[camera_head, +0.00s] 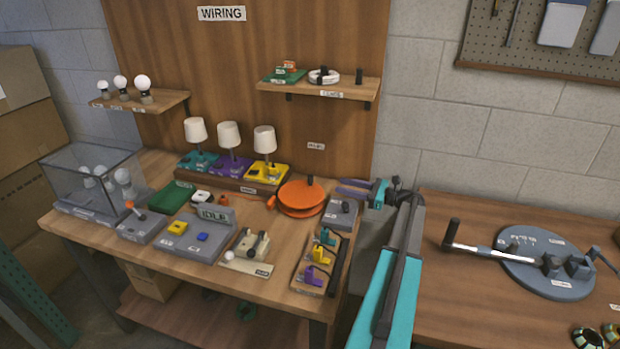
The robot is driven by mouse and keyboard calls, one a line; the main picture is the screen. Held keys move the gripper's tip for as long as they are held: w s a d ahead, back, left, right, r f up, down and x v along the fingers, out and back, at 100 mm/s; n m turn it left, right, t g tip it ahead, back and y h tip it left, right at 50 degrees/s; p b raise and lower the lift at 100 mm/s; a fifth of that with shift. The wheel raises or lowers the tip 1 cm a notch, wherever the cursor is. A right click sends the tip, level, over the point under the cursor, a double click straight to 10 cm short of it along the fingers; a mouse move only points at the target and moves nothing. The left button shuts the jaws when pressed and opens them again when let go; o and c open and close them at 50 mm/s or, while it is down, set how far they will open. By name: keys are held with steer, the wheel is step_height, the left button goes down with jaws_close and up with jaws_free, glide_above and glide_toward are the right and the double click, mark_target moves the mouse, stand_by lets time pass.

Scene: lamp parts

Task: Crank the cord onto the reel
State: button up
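An orange reel (301,196) lies flat on the left workbench, with a dark upright knob (310,181) on its top.
A grey box (342,213) and a rack of coloured plugs (321,262) are in front. A tester reading IDLE (213,215) is left. A round blue-grey base with a rod (548,262) is on the right bench.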

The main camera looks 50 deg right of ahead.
mark_target(311, 183)
steer(key=shift+w, duration=0.2)
steer(key=p+x, duration=0.4)
steer(key=x, duration=0.8)
steer(key=shift+a+r, duration=0.1)
steer(key=shift+r, duration=0.05)
steer(key=shift+p+x, duration=0.35)
steer(key=shift+x, duration=0.45)
steer(key=shift+c, duration=0.3)
jaws_close()
